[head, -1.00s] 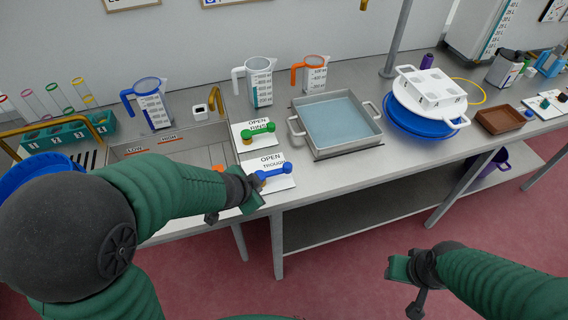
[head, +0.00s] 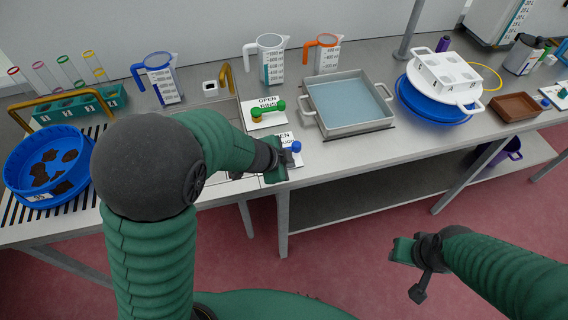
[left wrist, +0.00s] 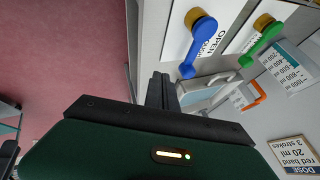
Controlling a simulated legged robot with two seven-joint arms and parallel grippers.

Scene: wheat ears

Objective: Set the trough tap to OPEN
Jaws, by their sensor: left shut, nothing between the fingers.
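The trough tap has a blue lever on a yellow hub, mounted on a white plate. In the head view the lever's blue end (head: 295,147) shows just past my left gripper (head: 278,163), which hides the hub and most of the label. In the left wrist view the whole blue lever (left wrist: 198,42) shows, with the word OPEN on the plate beside it. My left gripper (left wrist: 161,91) is shut and empty, its fingertips close to the lever's free end; I cannot tell if they touch. My right gripper (head: 402,251) hangs in front of the bench, its jaws unclear.
A green-levered tap (head: 268,112) sits just behind on its own plate. A metal tray of water (head: 347,130) stands to the right. Measuring jugs, including a white-handled one (head: 270,62), stand behind. A blue sieve (head: 75,190) with dark lumps is at the left.

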